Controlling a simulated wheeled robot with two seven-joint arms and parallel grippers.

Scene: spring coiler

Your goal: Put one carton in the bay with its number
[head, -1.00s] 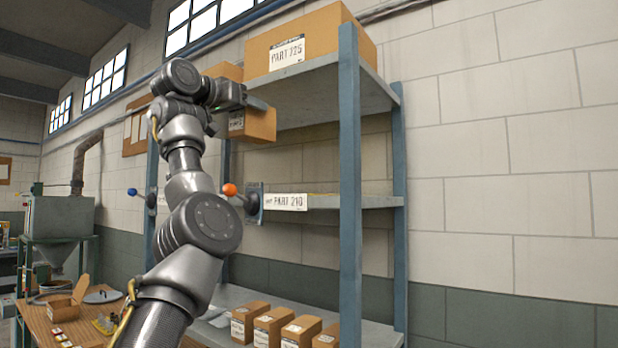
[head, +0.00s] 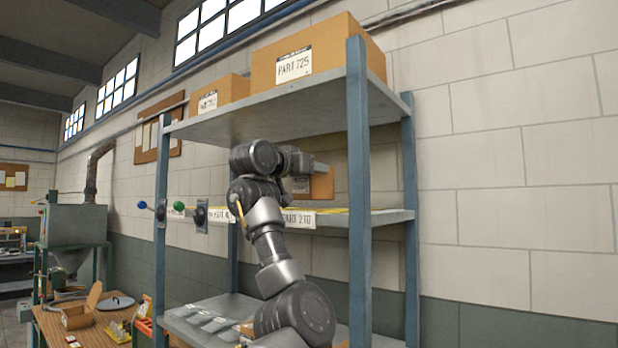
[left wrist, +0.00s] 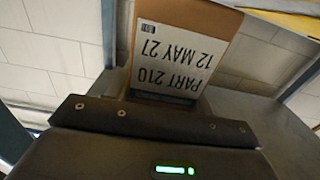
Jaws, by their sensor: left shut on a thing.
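My left gripper (head: 308,168) is shut on a brown carton (head: 322,183) and holds it upright between the middle and top shelves. In the left wrist view the carton (left wrist: 228,25) has a white label reading PART 210, 12 MAY 27, upside down in the picture. On the middle shelf (head: 392,217), a front-edge label (head: 299,218) reads PART 210, just below the carton. I cannot tell whether the carton touches the shelf. My arm hides part of the shelf edge left of that label. My right gripper is not in view.
Blue posts (head: 360,200) frame the rack. Large boxes, one marked PART 725 (head: 320,60), sit on the top shelf above. Lower cartons are mostly hidden.

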